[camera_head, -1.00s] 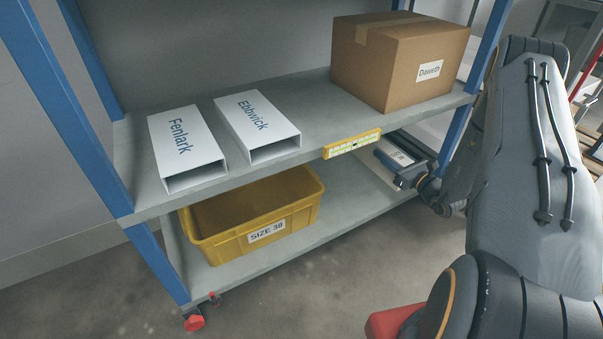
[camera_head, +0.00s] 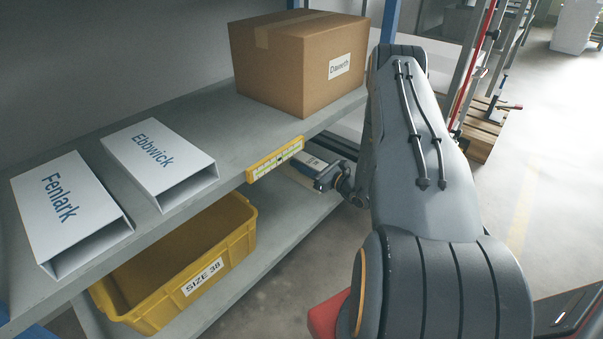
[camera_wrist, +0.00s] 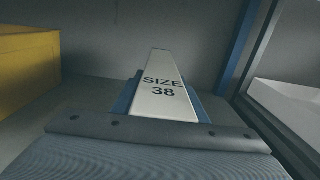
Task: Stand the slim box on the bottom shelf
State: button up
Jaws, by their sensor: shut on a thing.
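My gripper (camera_head: 332,176) reaches in between the two shelf boards, at the right end of the rack. It is shut on the slim box (camera_wrist: 163,90), a narrow white box marked "SIZE 38" that shows upright-on in the wrist view. The bottom shelf (camera_head: 262,253) is a grey board below. I cannot tell whether the box touches it.
A yellow bin (camera_head: 172,268) labelled "SIZE 38" stands on the bottom shelf, left of my gripper. The upper shelf (camera_head: 213,107) holds white sleeves Fenlark (camera_head: 68,208) and Ebbwick (camera_head: 155,155) and a cardboard box (camera_head: 295,70). A blue post (camera_wrist: 243,45) stands close on the right.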

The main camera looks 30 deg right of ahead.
notch_tip(320, 180, down, 4)
jog(key=shift+r+b, duration=0.25)
jog(key=shift+b, duration=0.5)
jog(key=shift+r, duration=0.1)
jog(key=o, duration=1.2)
jog(key=shift+o, duration=0.2)
jog(key=shift+s, duration=0.15)
jog(key=p+v, duration=0.5)
jog(key=v, duration=0.6)
jog(key=shift+s+d, duration=0.1)
jog(key=shift+s, duration=0.25)
